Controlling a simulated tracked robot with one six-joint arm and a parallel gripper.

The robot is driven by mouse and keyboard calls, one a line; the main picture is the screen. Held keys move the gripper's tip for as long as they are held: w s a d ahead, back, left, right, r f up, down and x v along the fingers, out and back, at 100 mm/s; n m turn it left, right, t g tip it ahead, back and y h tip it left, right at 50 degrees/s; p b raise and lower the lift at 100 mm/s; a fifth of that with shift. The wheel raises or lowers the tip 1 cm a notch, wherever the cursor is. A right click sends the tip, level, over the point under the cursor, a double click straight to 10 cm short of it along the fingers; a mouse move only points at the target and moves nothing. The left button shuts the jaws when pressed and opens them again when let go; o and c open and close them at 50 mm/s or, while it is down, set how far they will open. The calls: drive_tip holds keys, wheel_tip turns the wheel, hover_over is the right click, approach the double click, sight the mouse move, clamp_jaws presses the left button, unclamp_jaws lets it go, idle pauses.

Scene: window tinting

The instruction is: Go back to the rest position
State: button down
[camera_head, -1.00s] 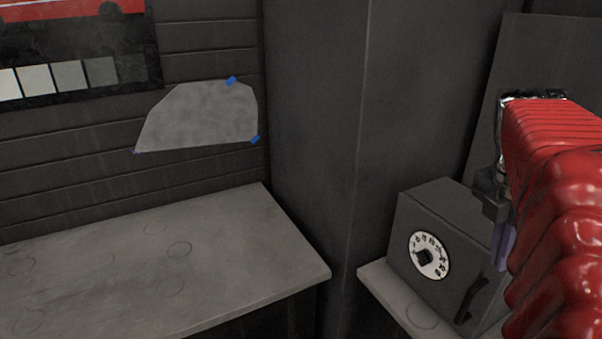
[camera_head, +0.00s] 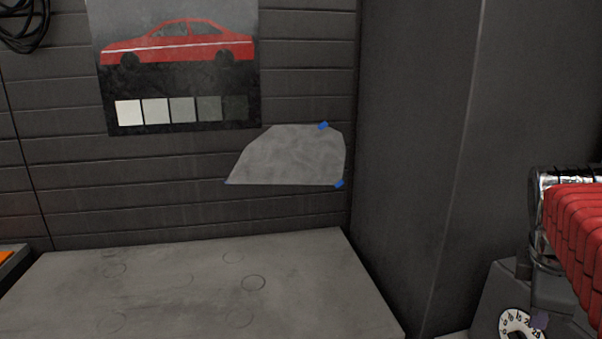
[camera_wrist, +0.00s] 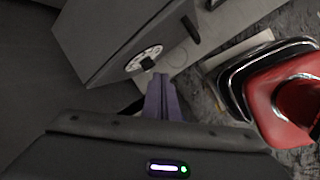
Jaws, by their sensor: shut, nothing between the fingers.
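My gripper (camera_wrist: 162,90) shows in the wrist view as two purple-grey fingers close together, with nothing between them. It points toward the dark box with a white dial (camera_wrist: 145,58); I cannot tell whether it touches it. In the head view my red-sleeved arm is at the right edge. A bit of the gripper (camera_head: 541,320) shows there in front of the box (camera_head: 497,290), low at the right.
A grey bench top (camera_head: 205,285) with ring marks is bare. A grey film sheet (camera_head: 290,158) is taped to the wall below a red car poster (camera_head: 180,75). A dark pillar (camera_head: 415,150) stands between bench and box. A red-and-chrome seat (camera_wrist: 285,95) is at the right in the wrist view.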

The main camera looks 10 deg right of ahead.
drive_tip(key=a+f+m+t+y, duration=0.1)
drive_tip(key=a+f+m, duration=0.2)
drive_tip(key=a, duration=0.6)
drive_tip(key=s+a+f+m+t+y, duration=0.1)
drive_tip(key=a+f+m, duration=0.2)
drive_tip(key=a, duration=0.5)
drive_tip(key=a+f+m+t+y, duration=0.1)
drive_tip(key=a+f+m+y, duration=0.1)
drive_tip(key=a, duration=0.7)
drive_tip(key=shift+s+a+f+m+t, duration=0.3)
drive_tip(key=shift+s+a+f+m, duration=0.05)
drive_tip(key=shift+f+m, duration=0.6)
drive_tip(key=c, duration=2.5)
unclamp_jaws()
drive_tip(key=shift+d, duration=0.1)
drive_tip(key=shift+c, duration=0.2)
